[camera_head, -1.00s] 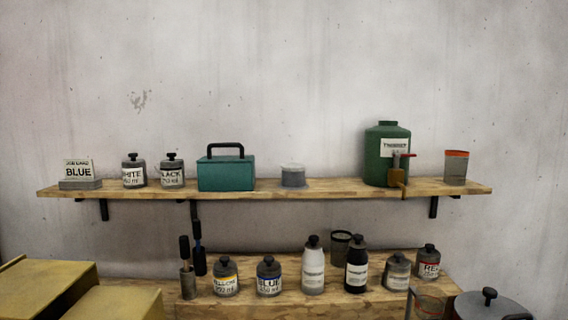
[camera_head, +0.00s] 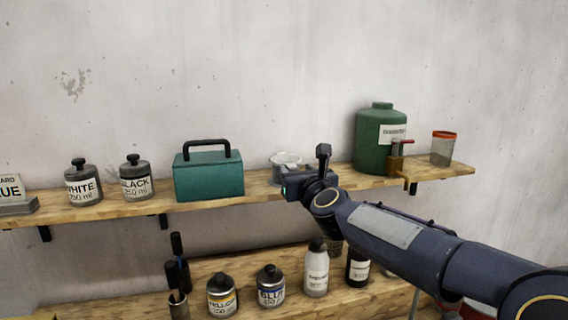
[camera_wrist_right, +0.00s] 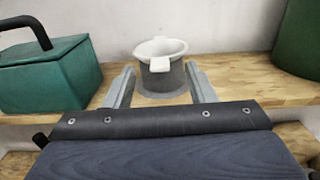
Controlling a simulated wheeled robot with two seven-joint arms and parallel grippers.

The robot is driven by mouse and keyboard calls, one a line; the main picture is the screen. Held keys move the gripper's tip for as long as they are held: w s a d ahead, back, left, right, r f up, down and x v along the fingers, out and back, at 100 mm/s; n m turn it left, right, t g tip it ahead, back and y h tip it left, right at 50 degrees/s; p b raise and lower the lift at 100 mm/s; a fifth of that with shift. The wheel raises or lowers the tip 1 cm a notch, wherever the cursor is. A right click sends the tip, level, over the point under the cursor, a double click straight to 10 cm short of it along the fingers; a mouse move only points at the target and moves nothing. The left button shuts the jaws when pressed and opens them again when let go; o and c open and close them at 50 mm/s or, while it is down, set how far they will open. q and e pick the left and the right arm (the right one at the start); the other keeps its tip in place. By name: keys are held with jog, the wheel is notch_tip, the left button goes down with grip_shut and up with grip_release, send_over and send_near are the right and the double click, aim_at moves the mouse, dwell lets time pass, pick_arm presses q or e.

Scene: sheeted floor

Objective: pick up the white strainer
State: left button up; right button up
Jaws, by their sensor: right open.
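The white strainer (camera_wrist_right: 174,47) shows in the right wrist view as a pale round rim with small tabs, atop a grey cup-shaped body (camera_wrist_right: 163,77) on the upper shelf. I cannot tell whether the grey part is its mesh or a separate cup. In the head view the strainer (camera_head: 286,157) is partly hidden behind my right gripper (camera_head: 294,169). In the wrist view the right gripper's fingers (camera_wrist_right: 160,72) are open and empty, one to each side of the grey body and short of it. My left gripper is not in view.
On the upper shelf (camera_head: 255,190), a teal box (camera_head: 208,178) stands left of the strainer and a green tank (camera_head: 380,145) right of it. A red-rimmed cup (camera_head: 443,148) is farther right. Bottles (camera_head: 316,270) stand on the lower surface. The wall (camera_head: 290,60) is close behind.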

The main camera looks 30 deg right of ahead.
aim_at(293, 166)
jog(key=p+x, duration=0.1)
jog(key=x, duration=0.3)
jog(key=shift+w, duration=0.1)
jog(key=c, duration=0.9)
